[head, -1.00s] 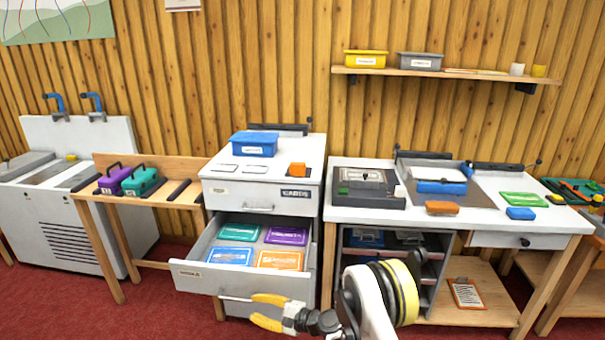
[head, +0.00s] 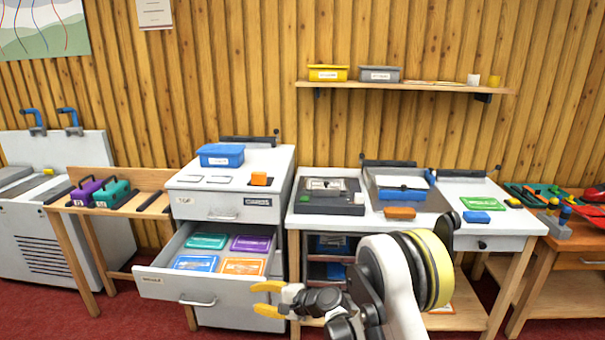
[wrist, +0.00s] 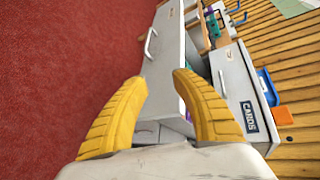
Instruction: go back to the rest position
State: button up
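My gripper (head: 268,298) has yellow fingers and is in front of the drawer cabinet, at the lower right of the open drawer. The open drawer (head: 165,284) holds a teal, a purple, a blue and an orange pack. In the wrist view the drawer front (wrist: 165,45) lies beyond the fingers; whether a finger touches it I cannot tell.
The cabinet (head: 215,213) carries a blue bin (head: 221,155) and an orange block (head: 259,179). To the right a workbench (head: 300,222) holds several tools and blocks. Red floor (wrist: 60,80) is clear in front of the drawer.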

jog(key=s+d+r+n+h, duration=0.25)
jog(key=s+d+r, duration=0.25)
jog(key=d+r, duration=0.3)
jog(key=s+d+r+n+h, duration=0.25)
jog(key=s+d+r, duration=0.35)
jog(key=r, duration=0.5)
jog(key=s+d+r+n+t+h, duration=0.1)
jog(key=s+d+n+h, duration=0.3)
jog(key=s+d, duration=1.4)
jog(key=s+h, duration=0.3)
jog(key=s, duration=0.1)
jog(key=shift+r, duration=0.4)
